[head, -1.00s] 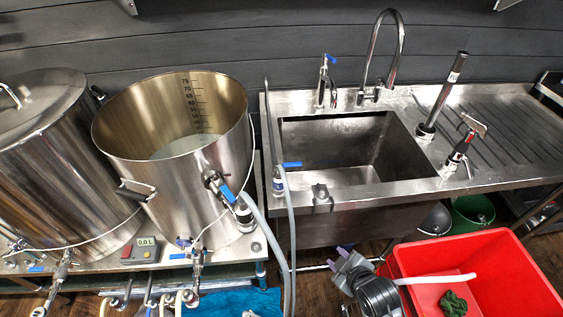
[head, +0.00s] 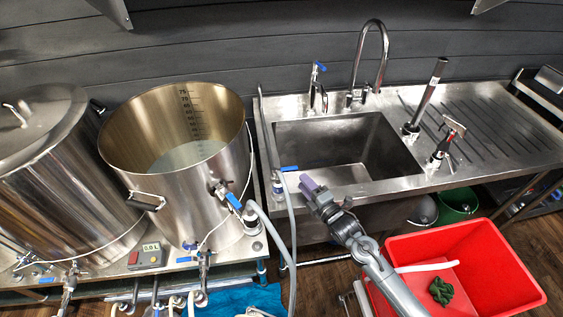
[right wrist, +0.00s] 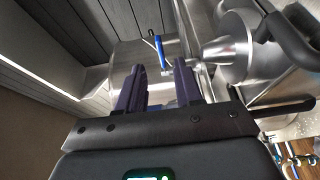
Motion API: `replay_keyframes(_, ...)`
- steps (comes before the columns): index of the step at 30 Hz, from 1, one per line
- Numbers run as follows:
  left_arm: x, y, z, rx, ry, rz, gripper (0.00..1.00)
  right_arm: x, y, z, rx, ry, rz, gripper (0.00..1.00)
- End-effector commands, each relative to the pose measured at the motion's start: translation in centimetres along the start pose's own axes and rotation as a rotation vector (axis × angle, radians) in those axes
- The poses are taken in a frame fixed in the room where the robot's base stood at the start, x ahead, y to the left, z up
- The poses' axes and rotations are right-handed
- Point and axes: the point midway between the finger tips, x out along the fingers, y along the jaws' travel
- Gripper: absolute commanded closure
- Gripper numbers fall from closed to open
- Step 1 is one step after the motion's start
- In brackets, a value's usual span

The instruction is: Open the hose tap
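A tap with a blue lever (head: 289,168) stands at the sink's front left corner, beside a grey hose (head: 291,235). My right gripper (head: 310,184) is just right of this lever in the head view, above the sink's front edge, with a visible gap to it. In the right wrist view its two dark purple fingers (right wrist: 158,85) are apart with nothing between them. A blue lever (right wrist: 161,52) shows beyond the fingertips there; I cannot tell which tap it belongs to. My left gripper is not in view.
Another blue-handled tap (head: 318,88) and a tall curved spout (head: 370,55) stand behind the sink basin (head: 388,135). A large open kettle (head: 150,195) is on the left. A red tub (head: 515,262) sits below right. The drainboard (head: 490,115) is mostly clear.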

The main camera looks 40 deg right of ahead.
Motion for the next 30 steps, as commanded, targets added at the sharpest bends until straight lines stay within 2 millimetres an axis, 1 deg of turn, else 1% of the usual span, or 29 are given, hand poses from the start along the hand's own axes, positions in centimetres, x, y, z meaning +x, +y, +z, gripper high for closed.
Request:
replay_keyframes(5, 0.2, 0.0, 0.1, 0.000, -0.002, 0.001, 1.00, 2.0, 0.0, 0.0, 0.003, 0.000, 0.000, 0.65)
replay_keyframes(12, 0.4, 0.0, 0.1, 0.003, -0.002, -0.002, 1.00, 5.8, -0.1, 0.0, 0.004, -0.001, 0.000, 0.65)
replay_keyframes(18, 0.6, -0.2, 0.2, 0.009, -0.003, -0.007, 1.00, 8.5, -0.1, 0.0, 0.003, 0.000, -0.001, 0.65)
replay_keyframes(24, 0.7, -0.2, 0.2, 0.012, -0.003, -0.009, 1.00, 10.0, -0.1, 0.0, 0.002, 0.000, -0.001, 0.65)
replay_keyframes(30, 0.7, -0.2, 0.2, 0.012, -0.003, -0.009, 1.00, 10.3, -0.1, -0.1, 0.002, 0.000, -0.003, 0.65)
